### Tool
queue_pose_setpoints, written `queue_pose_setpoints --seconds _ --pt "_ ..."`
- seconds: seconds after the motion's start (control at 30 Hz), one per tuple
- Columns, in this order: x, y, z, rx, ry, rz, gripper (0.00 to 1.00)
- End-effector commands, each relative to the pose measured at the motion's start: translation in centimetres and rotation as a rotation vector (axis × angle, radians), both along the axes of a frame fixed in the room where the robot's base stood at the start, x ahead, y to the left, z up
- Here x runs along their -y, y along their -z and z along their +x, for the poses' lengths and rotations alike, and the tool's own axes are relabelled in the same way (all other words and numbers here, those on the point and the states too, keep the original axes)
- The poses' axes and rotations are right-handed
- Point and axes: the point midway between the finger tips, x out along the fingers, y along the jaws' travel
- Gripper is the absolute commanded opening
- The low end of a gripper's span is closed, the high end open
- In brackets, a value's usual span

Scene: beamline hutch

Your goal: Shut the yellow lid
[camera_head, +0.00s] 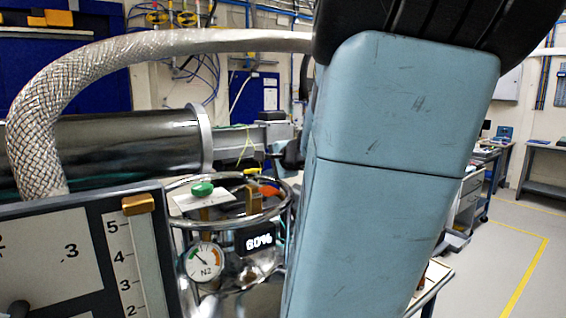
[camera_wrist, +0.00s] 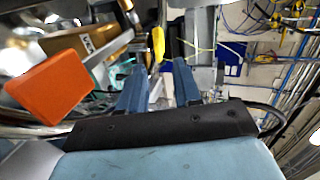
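A small yellow piece (camera_wrist: 158,44), which may be the yellow lid, shows in the wrist view just beyond and between my fingertips. I cannot tell whether it is raised or touches a finger. A yellow bit (camera_head: 252,170) also shows in the head view at the back of the round metal vessel's top. My gripper (camera_wrist: 159,68) shows two blue fingers standing apart with nothing clearly held between them. In the head view my blue arm fills the middle right, and the gripper is hidden.
The metal vessel (camera_head: 285,212) carries an N2 gauge (camera_head: 204,262), a 60% display (camera_head: 258,240) and a green knob (camera_head: 203,188). An orange block (camera_wrist: 50,88) is close on the wrist view's left. Floor is clear at right.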

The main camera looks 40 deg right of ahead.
Motion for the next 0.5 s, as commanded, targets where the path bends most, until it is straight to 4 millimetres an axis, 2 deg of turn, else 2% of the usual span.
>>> queue_pose_setpoints --seconds 0.3,0.5 --pt "-0.7 -1.8 -4.6 0.003 0.001 -0.001 0.33" --pt "-1.1 -2.6 -6.6 0.002 0.000 0.000 0.33"
